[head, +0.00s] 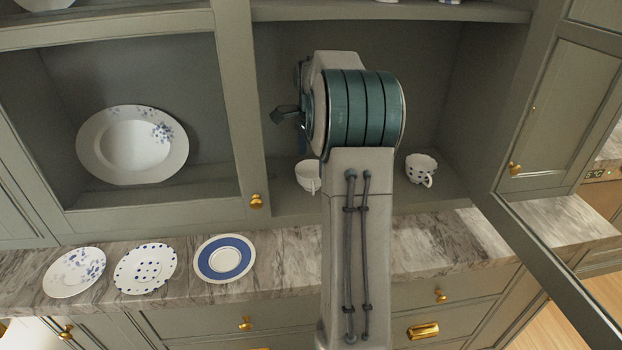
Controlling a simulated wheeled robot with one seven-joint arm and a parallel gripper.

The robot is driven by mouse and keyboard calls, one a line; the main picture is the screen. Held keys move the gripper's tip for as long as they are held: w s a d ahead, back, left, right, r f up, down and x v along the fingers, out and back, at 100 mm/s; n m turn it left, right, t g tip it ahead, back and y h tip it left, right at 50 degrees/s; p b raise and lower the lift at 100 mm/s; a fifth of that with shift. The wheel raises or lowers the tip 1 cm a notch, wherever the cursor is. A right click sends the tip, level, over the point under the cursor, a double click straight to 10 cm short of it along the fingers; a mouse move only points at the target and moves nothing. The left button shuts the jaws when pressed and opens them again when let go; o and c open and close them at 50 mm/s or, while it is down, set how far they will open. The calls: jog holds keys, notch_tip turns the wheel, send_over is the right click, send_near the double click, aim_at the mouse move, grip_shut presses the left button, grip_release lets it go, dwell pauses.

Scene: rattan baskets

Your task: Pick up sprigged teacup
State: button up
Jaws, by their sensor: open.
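A white teacup (308,175) stands on the cabinet's lower shelf, partly hidden behind my arm. Its visible side looks plain, so I cannot tell whether it is the sprigged one. Another white teacup (421,168) with dark blue marks stands to the right of my arm on the same shelf. Its marks look more like dots than sprigs. My gripper (287,114) is mostly hidden behind my arm; a dark part shows at the left, inside the compartment and above the left cup. It is open and apart from both visible cups. Space behind my arm is hidden.
A large floral plate (132,145) leans in the left compartment. A sprigged saucer (74,272), a dotted saucer (145,269) and a blue-banded saucer (224,258) lie on the marble counter (440,243). A cabinet divider (240,90) and an open door (545,270) flank the compartment.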

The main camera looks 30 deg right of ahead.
jog(key=shift+w+f+p, duration=0.2)
jog(key=shift+f+p, duration=0.25)
jog(key=shift+f, duration=2.9)
jog(key=c, duration=1.1)
